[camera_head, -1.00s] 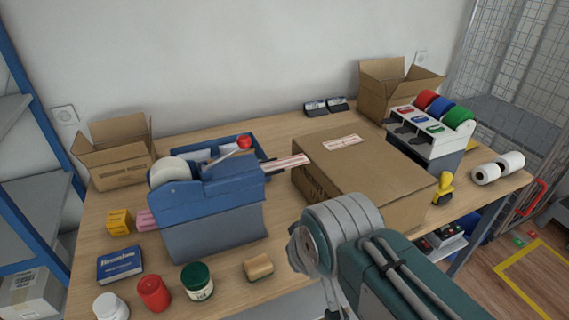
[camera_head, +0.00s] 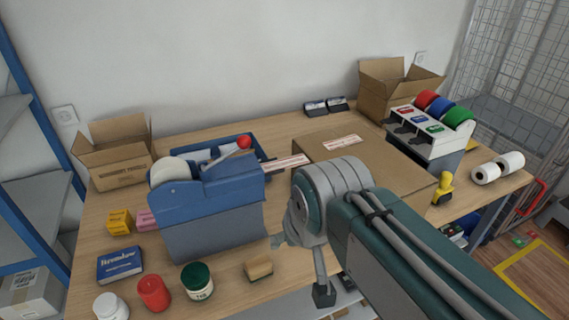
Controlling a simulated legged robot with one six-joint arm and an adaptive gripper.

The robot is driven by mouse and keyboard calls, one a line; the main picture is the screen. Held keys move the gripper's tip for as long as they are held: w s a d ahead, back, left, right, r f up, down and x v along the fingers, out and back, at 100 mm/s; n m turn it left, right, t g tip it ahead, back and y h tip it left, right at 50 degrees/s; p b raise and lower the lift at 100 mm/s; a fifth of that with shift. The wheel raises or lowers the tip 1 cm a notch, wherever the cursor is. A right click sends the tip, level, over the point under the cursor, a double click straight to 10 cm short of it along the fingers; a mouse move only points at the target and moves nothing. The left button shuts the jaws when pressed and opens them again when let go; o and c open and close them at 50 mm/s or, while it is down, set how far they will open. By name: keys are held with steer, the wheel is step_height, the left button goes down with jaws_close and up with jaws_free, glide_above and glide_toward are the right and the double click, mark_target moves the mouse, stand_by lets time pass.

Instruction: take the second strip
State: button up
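A blue tape dispenser (camera_head: 215,210) stands on the counter with a white roll at its back and a red-knobbed lever (camera_head: 243,142) on top. A white strip with red print (camera_head: 287,162) juts from its right end toward the carton. Another such strip (camera_head: 341,142) lies on top of the closed brown carton (camera_head: 400,170). My arm crosses in front of the carton and hides part of it. Part of my gripper (camera_head: 322,292) shows below the wrist, at the counter's front edge, apart from both strips. Its fingers are mostly hidden, so its opening is unclear.
A green-lidded jar (camera_head: 197,281), a red jar (camera_head: 153,293) and a tan block (camera_head: 258,267) stand near the front edge. A tape rack (camera_head: 430,135) and a yellow-handled stamp (camera_head: 443,189) are at right. Open boxes stand at back left (camera_head: 118,155) and back right (camera_head: 393,88).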

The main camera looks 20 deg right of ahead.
steer(key=w+d+r+m+g, duration=0.1)
steer(key=w+d+r+m, duration=0.1)
steer(key=w+r+m, duration=0.4)
step_height(320, 180, up, 2)
steer(key=m+g, duration=0.4)
steer(key=m, duration=0.6)
glide_above(293, 160)
steer(key=shift+s+a+f, duration=0.1)
steer(key=shift+f, duration=5.75)
steer(key=c, duration=0.5)
steer(key=shift+c, duration=0.2)
